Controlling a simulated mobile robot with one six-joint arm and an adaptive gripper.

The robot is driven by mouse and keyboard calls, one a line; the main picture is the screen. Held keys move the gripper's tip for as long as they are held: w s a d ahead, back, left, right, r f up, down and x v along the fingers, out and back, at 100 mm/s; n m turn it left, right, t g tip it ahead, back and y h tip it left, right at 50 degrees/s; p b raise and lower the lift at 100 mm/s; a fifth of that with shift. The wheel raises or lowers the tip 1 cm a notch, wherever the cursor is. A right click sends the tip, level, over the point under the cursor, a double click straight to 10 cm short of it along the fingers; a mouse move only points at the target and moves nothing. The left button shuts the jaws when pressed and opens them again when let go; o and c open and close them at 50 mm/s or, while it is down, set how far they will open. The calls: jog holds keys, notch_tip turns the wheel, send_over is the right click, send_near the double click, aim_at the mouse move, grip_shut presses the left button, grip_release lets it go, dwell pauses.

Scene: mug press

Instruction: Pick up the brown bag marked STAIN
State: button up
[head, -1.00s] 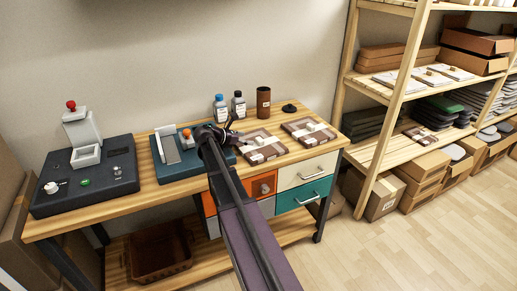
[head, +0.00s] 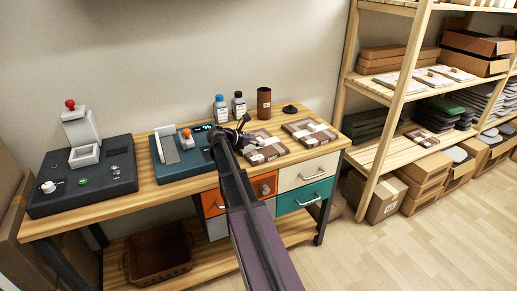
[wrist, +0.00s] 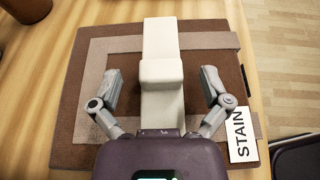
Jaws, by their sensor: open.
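In the wrist view the flat brown bag (wrist: 80,110) fills most of the picture, with a white label (wrist: 243,134) reading STAIN at its lower right. A cream raised handle (wrist: 160,105) stands along its middle. My gripper (wrist: 160,74) is open, its fingers either side of the handle with gaps; contact is not visible. In the head view my gripper (head: 242,133) is at the left bag (head: 276,152) of two similar brown bags, partly hiding it. The labels are too small to read there.
The other bag (head: 322,138) lies to the right. A brown cylinder (head: 264,104), two bottles (head: 221,109) and a black disc (head: 290,109) stand behind. A blue-grey device (head: 173,164) is close on the left. The table edge (wrist: 243,30) runs close to the bag's right side in the wrist view.

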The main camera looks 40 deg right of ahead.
jog(key=shift+d+f, duration=0.2)
jog(key=shift+d, duration=0.2)
jog(key=c, duration=1.3)
